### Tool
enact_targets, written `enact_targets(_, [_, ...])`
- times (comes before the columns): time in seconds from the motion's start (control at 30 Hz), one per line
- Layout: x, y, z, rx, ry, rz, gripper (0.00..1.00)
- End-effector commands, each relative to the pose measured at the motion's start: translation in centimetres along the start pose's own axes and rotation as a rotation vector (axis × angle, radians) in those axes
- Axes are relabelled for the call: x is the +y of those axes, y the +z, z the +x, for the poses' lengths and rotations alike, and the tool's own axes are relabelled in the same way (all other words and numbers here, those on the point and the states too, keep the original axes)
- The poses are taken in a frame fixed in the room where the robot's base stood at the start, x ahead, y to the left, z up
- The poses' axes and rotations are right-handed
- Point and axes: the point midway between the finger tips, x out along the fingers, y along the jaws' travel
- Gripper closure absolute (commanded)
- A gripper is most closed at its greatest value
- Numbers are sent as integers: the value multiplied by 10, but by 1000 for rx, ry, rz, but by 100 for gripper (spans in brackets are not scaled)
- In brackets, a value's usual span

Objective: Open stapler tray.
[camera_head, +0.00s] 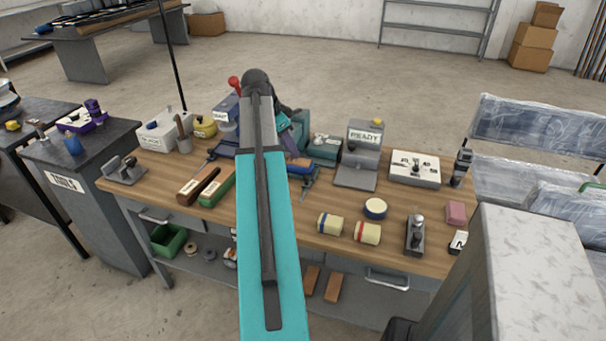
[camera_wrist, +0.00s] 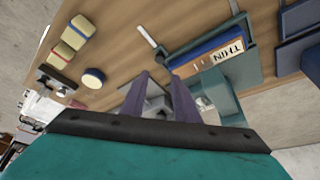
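No object in view is clearly marked as the stapler tray, and I cannot tell which one it is. In the wrist view, a teal holder (camera_wrist: 243,88) carries a blue piece (camera_wrist: 205,50) and a lettered wood-coloured strip (camera_wrist: 213,66). My gripper (camera_wrist: 160,76) shows there as two purple-grey fingers standing apart, with no object visibly held between them. The teal holder is to the right of the fingers. A grey device lies partly hidden behind them.
The wooden bench (camera_head: 310,220) is crowded. A grey stand labelled READY (camera_head: 364,135), a white panel box (camera_head: 413,168), and yellow cylinders (camera_head: 368,233) are right of my arm. A green block (camera_head: 216,187) and a brown block (camera_head: 197,184) lie left. The front-right bench surface has gaps.

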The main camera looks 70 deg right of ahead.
Motion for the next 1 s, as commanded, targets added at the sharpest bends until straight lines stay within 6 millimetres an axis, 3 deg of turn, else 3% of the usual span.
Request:
enact_targets(0.37, [0,1,18,-1,1,-1,72])
enact_targets(1.0, [0,2,89,-1,1,-3,72])
